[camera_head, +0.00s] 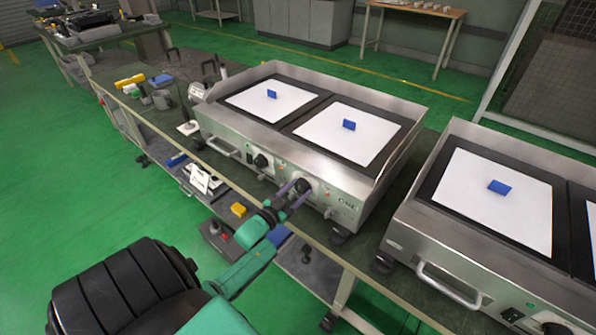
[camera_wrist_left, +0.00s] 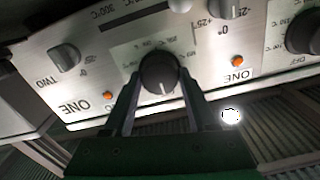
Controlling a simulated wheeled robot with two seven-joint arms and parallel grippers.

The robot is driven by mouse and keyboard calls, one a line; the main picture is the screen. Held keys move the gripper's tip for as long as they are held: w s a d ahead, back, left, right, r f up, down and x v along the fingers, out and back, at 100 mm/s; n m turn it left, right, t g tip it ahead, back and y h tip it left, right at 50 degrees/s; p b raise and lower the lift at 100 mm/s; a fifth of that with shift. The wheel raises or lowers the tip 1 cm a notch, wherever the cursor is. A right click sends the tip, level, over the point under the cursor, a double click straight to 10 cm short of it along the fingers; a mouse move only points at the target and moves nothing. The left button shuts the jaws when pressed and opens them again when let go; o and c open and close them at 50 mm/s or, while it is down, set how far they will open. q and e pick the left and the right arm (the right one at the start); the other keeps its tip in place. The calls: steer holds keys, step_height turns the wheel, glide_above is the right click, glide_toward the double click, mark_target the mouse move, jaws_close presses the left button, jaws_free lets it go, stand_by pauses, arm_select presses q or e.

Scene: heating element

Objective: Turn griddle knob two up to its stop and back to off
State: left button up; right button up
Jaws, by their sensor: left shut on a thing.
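My left gripper (camera_head: 295,190) has come in from the lower left to the front panel of the middle griddle (camera_head: 345,222). It is shut on the right one of two black knobs on that panel, the gripped knob (camera_head: 304,185). In the left wrist view its two fingers (camera_wrist_left: 160,95) lie on either side of this round black knob (camera_wrist_left: 159,72). A pale pointer line on the knob points down in that view. The other black knob (camera_head: 261,160) stands free to the left in the head view, and at the right edge in the wrist view (camera_wrist_left: 304,32). My right gripper is not in view.
A small grey knob (camera_wrist_left: 65,57) sits beside the gripped knob, near an upside-down "TWO" label. Orange lamps (camera_wrist_left: 237,62) are close by. A front handle (camera_head: 222,146) sticks out at left. A second griddle (camera_head: 425,245) stands to the right. A lower shelf holds small items.

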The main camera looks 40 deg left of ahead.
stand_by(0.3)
arm_select(q)
steer(key=o, duration=1.4)
steer(key=shift+c, duration=0.2)
steer(key=s, duration=1.4)
steer(key=shift+s+d+p, duration=0.15)
steer(key=shift+s+p, duration=0.15)
steer(key=s+d+f+g, duration=0.2)
steer(key=s+f+g, duration=0.1)
steer(key=f, duration=0.5)
steer(key=s+d+f+n+g+p, duration=0.1)
steer(key=s+d+f+g, duration=0.2)
steer(key=f, duration=0.6)
steer(key=s+d+f+g, duration=0.2)
steer(key=s+f+g, duration=0.2)
steer(key=f, duration=0.4)
steer(key=s+d+f+g, duration=0.2)
steer(key=s+f+g, duration=0.1)
steer(key=s, duration=0.4)
steer(key=s+d+f+m+g, duration=0.1)
steer(key=s+d+f+g, duration=0.2)
steer(key=s+f, duration=0.3)
steer(key=shift+s+d+f+m+g+p, duration=0.3)
steer(key=shift+s+g, duration=0.2)
steer(key=shift+s, duration=0.45)
